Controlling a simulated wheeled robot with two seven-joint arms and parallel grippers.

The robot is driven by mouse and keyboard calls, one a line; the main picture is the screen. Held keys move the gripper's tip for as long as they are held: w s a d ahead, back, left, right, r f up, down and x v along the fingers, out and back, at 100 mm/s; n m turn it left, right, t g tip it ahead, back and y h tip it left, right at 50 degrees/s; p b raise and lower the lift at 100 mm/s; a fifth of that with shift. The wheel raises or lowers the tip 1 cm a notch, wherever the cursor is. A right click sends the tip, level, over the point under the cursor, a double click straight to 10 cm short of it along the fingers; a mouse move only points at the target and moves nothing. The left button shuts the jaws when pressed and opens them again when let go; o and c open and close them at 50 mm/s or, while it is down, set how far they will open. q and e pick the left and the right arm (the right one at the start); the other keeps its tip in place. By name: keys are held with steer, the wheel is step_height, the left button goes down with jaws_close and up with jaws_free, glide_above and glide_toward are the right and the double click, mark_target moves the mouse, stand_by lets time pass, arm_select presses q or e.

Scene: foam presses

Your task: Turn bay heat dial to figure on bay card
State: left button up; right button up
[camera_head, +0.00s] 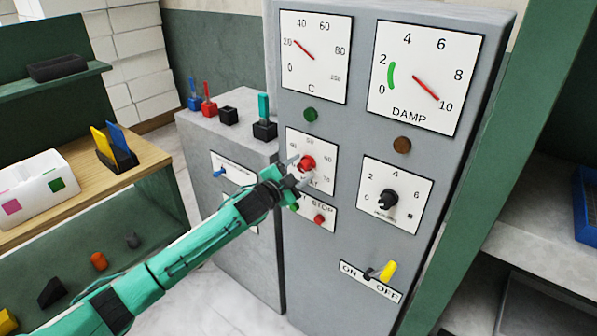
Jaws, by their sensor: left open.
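The heat dial is a red knob (307,162) on a white scale plate (325,146) on the grey cabinet front. The plate's label is partly hidden by my gripper; "AT" shows. My left gripper (297,172) is open at the dial, its fingers close to the knob's lower left. I cannot tell whether they touch it or where the knob points. A yellow card (101,142) and a blue card (117,137) stand in a black holder on the wooden shelf; no figure is readable on them. My right gripper is not in view.
A lower grey cabinet (225,240) with small levers on top stands left. A white box (35,190) is on the shelf.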

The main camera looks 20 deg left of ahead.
arm_select(q)
steer(key=b+v, duration=0.4)
steer(key=v, duration=1)
steer(key=shift+w, duration=0.1)
